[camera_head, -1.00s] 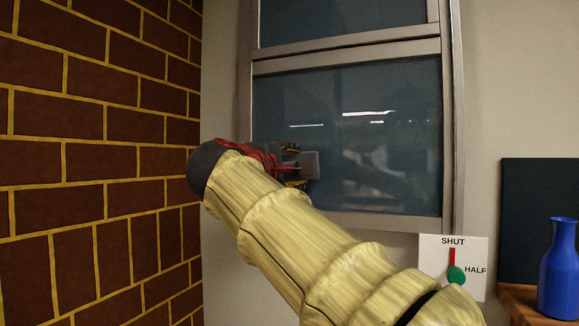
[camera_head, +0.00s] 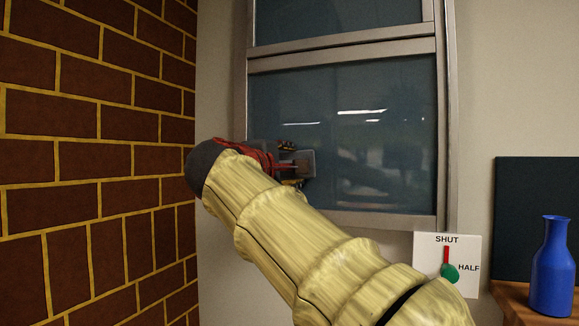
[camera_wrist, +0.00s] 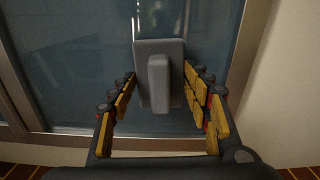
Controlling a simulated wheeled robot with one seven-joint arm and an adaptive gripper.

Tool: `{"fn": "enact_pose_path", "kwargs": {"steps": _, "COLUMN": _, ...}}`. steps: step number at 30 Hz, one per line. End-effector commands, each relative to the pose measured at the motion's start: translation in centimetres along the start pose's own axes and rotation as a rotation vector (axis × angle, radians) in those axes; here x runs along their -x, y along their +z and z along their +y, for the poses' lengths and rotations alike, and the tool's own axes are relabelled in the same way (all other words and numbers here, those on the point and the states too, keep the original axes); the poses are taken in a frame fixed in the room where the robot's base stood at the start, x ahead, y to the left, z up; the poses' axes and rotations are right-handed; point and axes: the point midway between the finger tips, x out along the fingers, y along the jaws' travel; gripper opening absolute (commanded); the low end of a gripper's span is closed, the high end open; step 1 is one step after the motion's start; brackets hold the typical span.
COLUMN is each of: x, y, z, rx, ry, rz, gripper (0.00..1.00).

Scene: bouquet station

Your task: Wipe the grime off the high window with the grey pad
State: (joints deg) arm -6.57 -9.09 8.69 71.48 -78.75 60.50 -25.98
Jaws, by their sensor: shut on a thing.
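The high window (camera_head: 345,95) has a grey metal frame and dark panes. It also fills much of the wrist view (camera_wrist: 80,75). My gripper (camera_head: 285,162) is at the lower left of the lower pane. In the wrist view, my gripper (camera_wrist: 159,80) has its yellow and black fingers on both sides of the grey pad (camera_wrist: 143,60), shut on its raised handle. The pad (camera_head: 309,165) is upright, facing the glass; I cannot tell whether it touches. Pale streaks show on the lower pane, and I cannot tell grime from reflections.
A brick wall (camera_head: 95,160) stands close on the left. A sign reading SHUT and HALF (camera_head: 428,255) with a red and green lever (camera_head: 449,271) is below the window's right corner. A blue bottle (camera_head: 553,270) stands on a wooden surface at right, before a dark panel (camera_head: 520,215).

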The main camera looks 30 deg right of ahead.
Motion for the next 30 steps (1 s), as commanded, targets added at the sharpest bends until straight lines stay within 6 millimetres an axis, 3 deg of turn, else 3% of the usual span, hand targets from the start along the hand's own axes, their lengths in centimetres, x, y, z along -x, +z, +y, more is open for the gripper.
{"fn": "enact_pose_path", "kwargs": {"steps": 30, "x": -1.7, "y": 0.1, "z": 0.0, "rx": -0.001, "ry": 0.001, "rz": 0.0, "gripper": 0.28}}
